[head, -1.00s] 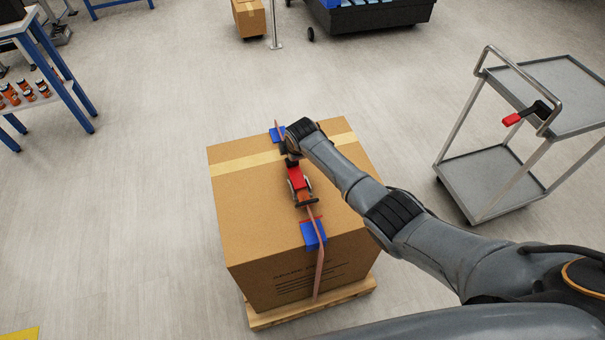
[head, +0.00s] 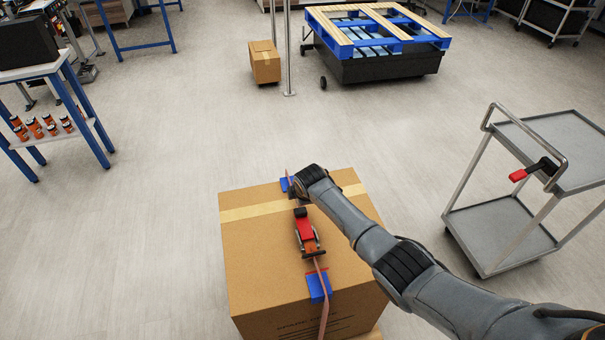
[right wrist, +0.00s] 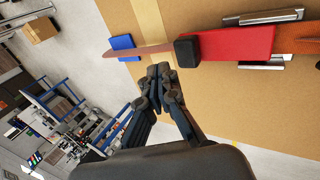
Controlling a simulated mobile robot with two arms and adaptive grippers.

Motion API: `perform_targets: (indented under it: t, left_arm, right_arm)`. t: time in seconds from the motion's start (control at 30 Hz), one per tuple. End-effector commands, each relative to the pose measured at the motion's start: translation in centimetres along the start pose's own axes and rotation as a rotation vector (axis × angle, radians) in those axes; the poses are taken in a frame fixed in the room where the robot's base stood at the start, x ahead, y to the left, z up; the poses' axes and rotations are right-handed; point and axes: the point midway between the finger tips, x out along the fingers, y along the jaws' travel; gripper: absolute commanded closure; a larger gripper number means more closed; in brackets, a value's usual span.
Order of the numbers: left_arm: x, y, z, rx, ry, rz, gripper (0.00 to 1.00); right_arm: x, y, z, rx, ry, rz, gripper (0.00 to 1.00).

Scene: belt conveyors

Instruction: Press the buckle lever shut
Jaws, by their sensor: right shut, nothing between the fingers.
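The buckle sits on the strap on top of the cardboard box (head: 260,270). Its red lever (head: 304,228) has a black end and points away from me along the strap, over a metal frame. I cannot tell whether it is fully flat. The lever also shows at upper right in the right wrist view (right wrist: 232,46). My right gripper (right wrist: 160,72) is shut and empty, its tips beside the strap, just past the lever's black end and apart from it in that picture. In the head view my right wrist partly hides the gripper. My left gripper is out of view.
The strap (head: 325,312) runs over blue edge protectors (head: 318,287). A grey cart (head: 500,235) stands on the right, a blue-legged table (head: 85,120) on the left. A small carton (head: 265,63) and a black bin (head: 385,66) stand behind. Open floor surrounds the box.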

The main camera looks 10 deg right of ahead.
Motion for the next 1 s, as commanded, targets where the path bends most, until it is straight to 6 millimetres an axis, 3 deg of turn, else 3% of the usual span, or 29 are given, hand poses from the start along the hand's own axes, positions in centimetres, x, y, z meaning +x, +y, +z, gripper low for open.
perform_targets:
  t: [0.03,0.1,0.4,0.73,0.87,1.0]
  left_arm:
    - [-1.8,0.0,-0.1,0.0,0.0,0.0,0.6]
    - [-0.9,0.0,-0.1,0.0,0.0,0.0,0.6]
    - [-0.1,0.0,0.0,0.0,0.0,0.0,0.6]
    - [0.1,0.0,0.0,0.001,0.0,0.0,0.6]
    - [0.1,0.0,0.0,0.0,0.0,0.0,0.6]
    - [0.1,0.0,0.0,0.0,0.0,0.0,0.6]
  right_arm:
    - [-1.6,0.9,-0.1,0.001,0.0,0.001,1.0]
    - [-2.1,1.4,0.0,0.001,0.0,0.005,1.0]
    - [-7.4,4.3,-0.1,0.0,0.0,0.004,1.0]
    - [-9.4,5.5,0.0,0.001,-0.001,0.001,1.0]
    - [-9.2,4.3,-0.3,0.024,0.006,-0.008,1.0]
    - [-8.9,-0.8,-1.4,0.15,0.037,-0.042,1.0]
